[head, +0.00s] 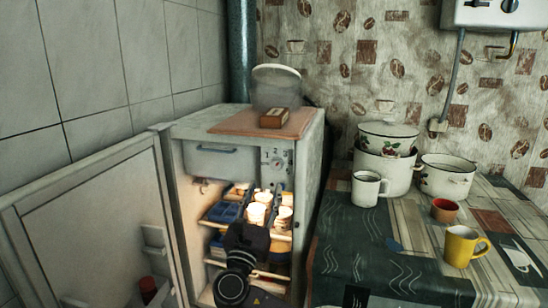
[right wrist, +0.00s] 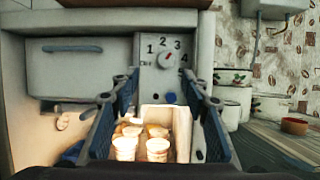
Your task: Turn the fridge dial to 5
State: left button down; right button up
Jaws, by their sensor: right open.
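The fridge (head: 313,150) stands with its door (head: 95,225) swung open to the left. Its dial (head: 276,160) is a round knob on the panel right of the freezer flap; it also shows in the right wrist view (right wrist: 167,62). The numbers 1 to 4 are readable around it; I cannot make out a 5. A red mark on the knob points up and right, towards about 3. My right gripper (right wrist: 160,92) is open and empty, its fingers below and either side of the dial in the picture, apart from it. My left gripper is not in view.
Lit fridge shelves hold several cups (head: 257,213) and blue containers (head: 222,212). The table at right carries enamel pots (head: 447,178), a white mug (head: 367,189), a red cup (head: 444,210) and a yellow mug (head: 460,246).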

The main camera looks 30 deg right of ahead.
aim_at(276, 166)
jog(key=shift+g+h, duration=0.4)
jog(key=x, duration=0.8)
jog(key=shift+s+d+r, duration=0.2)
jog(key=shift+s+r, duration=0.05)
jog(key=shift+s, duration=0.05)
jog(key=shift+c, duration=0.6)
grip_shut()
